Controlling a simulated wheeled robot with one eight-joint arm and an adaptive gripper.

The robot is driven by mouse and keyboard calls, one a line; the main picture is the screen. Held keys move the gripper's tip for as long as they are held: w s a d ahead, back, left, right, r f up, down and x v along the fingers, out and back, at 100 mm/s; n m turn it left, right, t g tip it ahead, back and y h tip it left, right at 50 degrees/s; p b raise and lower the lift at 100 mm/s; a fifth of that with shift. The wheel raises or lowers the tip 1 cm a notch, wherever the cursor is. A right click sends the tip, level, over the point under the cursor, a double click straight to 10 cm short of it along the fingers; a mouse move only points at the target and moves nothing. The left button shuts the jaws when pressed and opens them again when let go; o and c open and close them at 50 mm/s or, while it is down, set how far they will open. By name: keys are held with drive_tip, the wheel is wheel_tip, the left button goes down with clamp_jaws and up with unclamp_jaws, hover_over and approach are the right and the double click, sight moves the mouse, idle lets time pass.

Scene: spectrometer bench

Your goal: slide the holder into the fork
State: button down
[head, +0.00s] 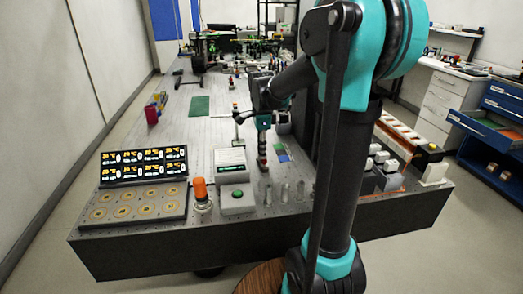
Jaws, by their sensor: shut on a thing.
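My gripper (262,163) is at the lower end of my arm, over the middle of the bench (215,130), just behind the front row of devices. It is small and dark here. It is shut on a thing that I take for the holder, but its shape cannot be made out. A thin upright post with a short crossbar (238,119) stands just left of my wrist. I cannot tell whether it is part of the fork. No fork can be made out for certain, and my arm hides part of the bench to the right.
A display panel (144,166) and a tray with round places (125,207) are at front left. An orange-topped device (201,193), a green-button box (237,200) and a white instrument (231,164) stand close to my gripper. A green mat (200,106) lies farther back, with clear bench around it.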

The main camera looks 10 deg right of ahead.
drive_tip(key=c, duration=1.3)
unclamp_jaws()
drive_tip(key=shift+r, duration=0.1)
